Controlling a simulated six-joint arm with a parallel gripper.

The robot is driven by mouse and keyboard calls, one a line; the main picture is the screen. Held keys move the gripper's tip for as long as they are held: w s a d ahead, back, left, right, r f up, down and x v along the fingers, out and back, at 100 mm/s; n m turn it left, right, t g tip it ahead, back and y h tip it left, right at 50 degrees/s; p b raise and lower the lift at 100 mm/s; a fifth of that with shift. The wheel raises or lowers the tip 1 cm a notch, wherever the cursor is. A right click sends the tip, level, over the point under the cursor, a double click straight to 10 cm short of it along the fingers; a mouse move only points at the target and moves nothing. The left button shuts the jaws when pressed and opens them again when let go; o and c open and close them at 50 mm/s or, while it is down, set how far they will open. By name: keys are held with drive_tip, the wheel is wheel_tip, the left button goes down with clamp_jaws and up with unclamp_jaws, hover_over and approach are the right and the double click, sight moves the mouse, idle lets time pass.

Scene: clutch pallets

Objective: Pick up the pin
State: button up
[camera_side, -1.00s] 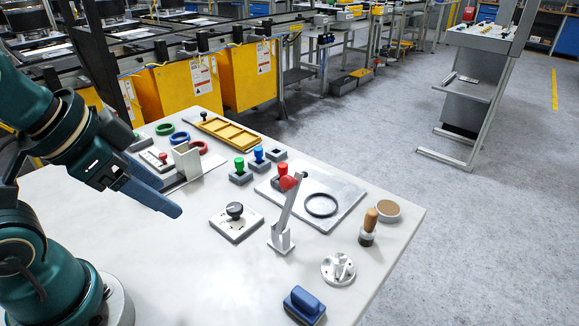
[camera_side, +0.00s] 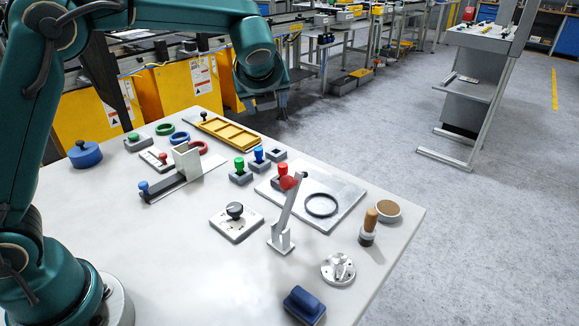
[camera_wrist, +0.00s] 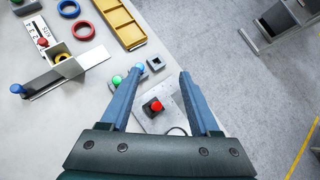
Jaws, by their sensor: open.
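Three pin-like coloured pegs stand near the table's middle, and I cannot tell which is meant by the pin. The green peg (camera_side: 239,163) and the blue peg (camera_side: 258,154) stand upright in small grey blocks. The red peg (camera_side: 283,169) stands at the metal plate, partly behind a lever. In the wrist view the red peg (camera_wrist: 154,105) shows between my fingers, with the green peg (camera_wrist: 117,80) and blue peg (camera_wrist: 136,71) by the left finger. My gripper (camera_wrist: 160,75) is open and empty. In the side view my gripper (camera_side: 266,104) is raised high above the pegs, touching none.
An empty-socket grey block (camera_side: 277,153) sits beside the blue peg. A tilted metal lever (camera_side: 287,213) stands in front of the plate (camera_side: 345,197), which carries a black ring (camera_side: 321,205). A yellow tray (camera_side: 228,133) lies behind. The table's front left is clear.

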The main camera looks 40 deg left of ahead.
drive_tip(key=m, duration=0.1)
hover_over(283, 166)
drive_tip(key=a, duration=0.1)
drive_tip(key=f, duration=0.4)
drive_tip(key=shift+w+a+f, duration=0.1)
drive_tip(key=shift+w+f, duration=0.2)
drive_tip(key=shift+m+g, duration=0.4)
drive_tip(key=f, duration=0.4)
drive_tip(key=d+f, duration=0.1)
drive_tip(key=f, duration=0.1)
drive_tip(key=shift+s, duration=0.15)
drive_tip(key=shift+f, duration=0.65)
drive_tip(key=f, duration=0.1)
drive_tip(key=a+f, duration=0.1)
drive_tip(key=f, duration=0.1)
drive_tip(key=w+f, duration=0.1)
drive_tip(key=shift+a+f, duration=0.15)
drive_tip(key=shift+f, duration=0.05)
drive_tip(key=shift+w+a+f, duration=0.2)
drive_tip(key=shift+w+f, duration=0.05)
clamp_jaws()
